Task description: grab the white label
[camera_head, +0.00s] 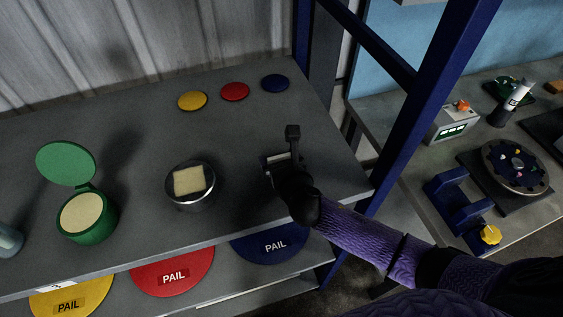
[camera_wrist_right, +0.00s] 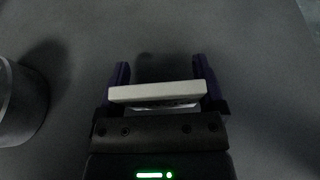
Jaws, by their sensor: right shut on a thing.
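The white label (camera_wrist_right: 157,92) shows in the right wrist view as a flat white slab between the two fingers. My right gripper (camera_wrist_right: 160,88) is shut on it, with a dark finger at each end. In the head view my right gripper (camera_head: 284,160) is over the right part of the grey shelf top, and a small pale part of the label shows beside it. Whether the label touches the surface is hard to tell. My left gripper is not in view.
A silver round container (camera_head: 190,196) with a beige block stands left of the gripper. A green open tub (camera_head: 88,222) stands further left. Yellow (camera_head: 192,101), red (camera_head: 235,91) and blue (camera_head: 275,82) discs lie at the back. A blue post (camera_head: 428,100) rises on the right.

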